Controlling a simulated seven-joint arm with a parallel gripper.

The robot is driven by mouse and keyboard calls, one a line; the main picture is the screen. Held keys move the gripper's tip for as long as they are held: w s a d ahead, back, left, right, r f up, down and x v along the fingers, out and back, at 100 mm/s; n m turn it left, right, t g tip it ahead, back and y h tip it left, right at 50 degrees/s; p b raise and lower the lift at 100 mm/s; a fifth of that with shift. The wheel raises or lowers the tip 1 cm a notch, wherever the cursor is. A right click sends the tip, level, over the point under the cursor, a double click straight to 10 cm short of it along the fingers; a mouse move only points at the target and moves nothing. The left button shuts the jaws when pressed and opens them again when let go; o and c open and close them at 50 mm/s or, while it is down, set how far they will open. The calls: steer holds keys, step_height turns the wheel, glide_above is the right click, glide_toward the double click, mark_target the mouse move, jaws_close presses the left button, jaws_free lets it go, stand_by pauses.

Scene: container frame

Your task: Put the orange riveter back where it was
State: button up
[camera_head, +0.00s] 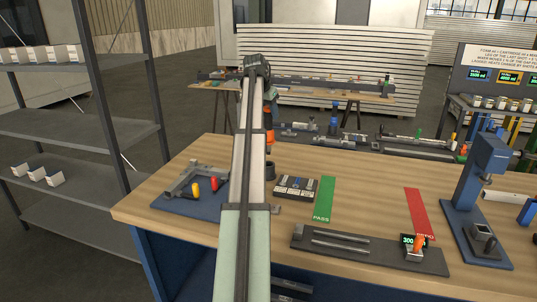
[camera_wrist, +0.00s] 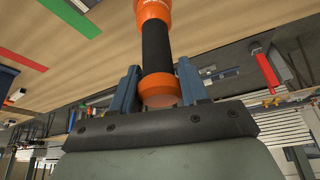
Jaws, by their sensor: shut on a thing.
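The orange riveter (camera_head: 270,112) shows partly at the right edge of my arm in the head view, above the far side of the wooden bench. In the wrist view the riveter (camera_wrist: 155,45) has a black grip band with orange above and below it. In the head view my arm hides most of the gripper and the riveter. A small dark round holder (camera_head: 271,170) stands on the bench, just right of my arm; whether it is empty is unclear.
On the wooden bench (camera_head: 372,187) are a grey bracket on a blue mat (camera_head: 185,205), a dark parts tray (camera_head: 296,187), a green PASS strip (camera_head: 324,198), a red strip (camera_head: 419,212), a gauge fixture (camera_head: 345,247) and a blue press (camera_head: 485,180). Shelves (camera_head: 75,130) stand left.

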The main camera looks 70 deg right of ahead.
mark_target(269, 135)
steer(key=shift+f, duration=5)
steer(key=o, duration=1.3)
steer(key=shift+c, duration=0.2)
steer(key=shift+r, duration=0.25)
steer(key=v, duration=1.2)
steer(key=shift+r, duration=0.25)
